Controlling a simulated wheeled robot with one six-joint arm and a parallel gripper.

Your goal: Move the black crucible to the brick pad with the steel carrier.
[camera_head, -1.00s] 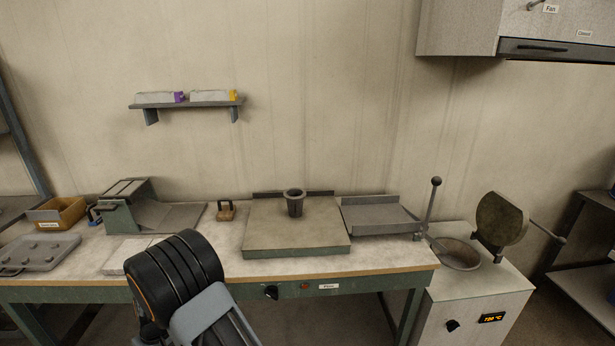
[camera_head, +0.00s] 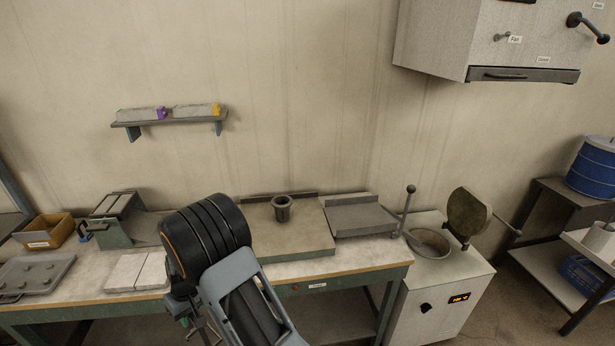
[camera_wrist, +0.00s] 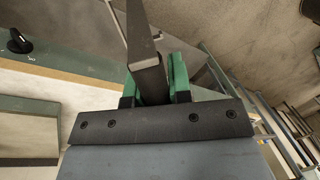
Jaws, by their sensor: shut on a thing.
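The black crucible (camera_head: 282,207), a dark cup with a flared rim, stands upright on a grey square plate (camera_head: 310,240) on the bench. The brick pad (camera_head: 122,277), pale flat blocks, lies at the bench's front left. In the wrist view, my gripper (camera_wrist: 153,82) has its green fingers shut on a grey steel bar, the handle of the steel carrier (camera_wrist: 141,30). The carrier's far end cannot be made out. In the head view my arm hides most of the gripper, which is low in front of the bench, apart from the crucible.
A grey tray (camera_head: 360,219) sits right of the plate. A furnace (camera_head: 440,290) with an open round lid (camera_head: 466,215) and an upright lever (camera_head: 406,210) stand at the right. A studded grey plate (camera_head: 32,280) and an orange bin (camera_head: 48,231) are at the left.

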